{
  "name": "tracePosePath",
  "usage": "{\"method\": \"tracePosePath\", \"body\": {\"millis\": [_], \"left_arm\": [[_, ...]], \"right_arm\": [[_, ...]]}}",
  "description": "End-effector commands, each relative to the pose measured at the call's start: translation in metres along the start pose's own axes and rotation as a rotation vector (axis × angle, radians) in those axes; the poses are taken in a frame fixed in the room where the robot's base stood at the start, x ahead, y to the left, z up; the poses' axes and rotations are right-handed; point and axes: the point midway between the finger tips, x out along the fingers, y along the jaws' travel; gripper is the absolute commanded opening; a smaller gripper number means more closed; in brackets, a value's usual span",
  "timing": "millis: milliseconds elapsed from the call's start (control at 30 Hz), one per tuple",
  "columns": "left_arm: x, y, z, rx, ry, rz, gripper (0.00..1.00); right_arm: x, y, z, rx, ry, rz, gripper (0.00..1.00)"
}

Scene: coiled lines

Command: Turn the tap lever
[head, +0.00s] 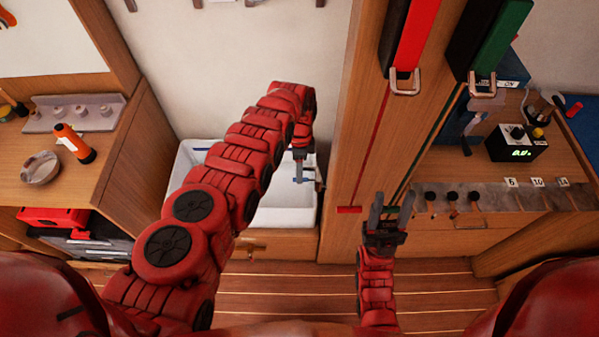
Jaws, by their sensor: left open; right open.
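The white sink (296,215) is set in the counter in the middle of the head view. A small tap with a blue part, perhaps its lever (304,181), shows at the sink's right side. My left arm reaches across the sink, and my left gripper (300,158) points down just above the tap. It is small and partly hidden by my arm, and I cannot tell whether it touches the lever. My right gripper (391,207) is open and empty, in front of the wooden post, fingers pointing away from me.
A wooden post (349,150) stands right of the sink. A red strap (414,38) and a green strap (503,42) hang at the top right. An orange flashlight (74,143) and a round dish (41,167) lie on the left counter. A black box with a display (516,143) stands at right.

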Motion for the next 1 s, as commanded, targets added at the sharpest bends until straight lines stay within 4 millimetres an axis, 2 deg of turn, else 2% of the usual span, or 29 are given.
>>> {"method": "tracePosePath", "body": {"millis": [33, 133, 467, 733, 1000], "left_arm": [[0.0083, -0.0006, -0.0001, 0.0, 0.0, -0.001, 0.49], [0.0142, -0.0003, -0.0002, 0.0, -0.001, -0.001, 0.49], [0.0162, -0.0002, 0.0004, -0.001, -0.001, -0.001, 0.49], [0.0161, -0.0003, 0.0004, -0.001, 0.0, -0.001, 0.01], [0.016, -0.0003, 0.0004, -0.001, 0.0, -0.001, 0.0]], "right_arm": [[-0.0043, -0.0002, 0.0008, 0.0, 0.0, 0.0, 0.5], [-0.0054, -0.0003, 0.0009, 0.0, 0.0, 0.0, 0.5], [-0.0053, -0.0003, 0.0009, 0.0, 0.0, 0.0, 0.5], [-0.0053, -0.0003, 0.0009, 0.0, 0.0, 0.0, 0.5], [-0.0053, -0.0003, 0.0009, 0.0, 0.0, 0.0, 0.5]]}}
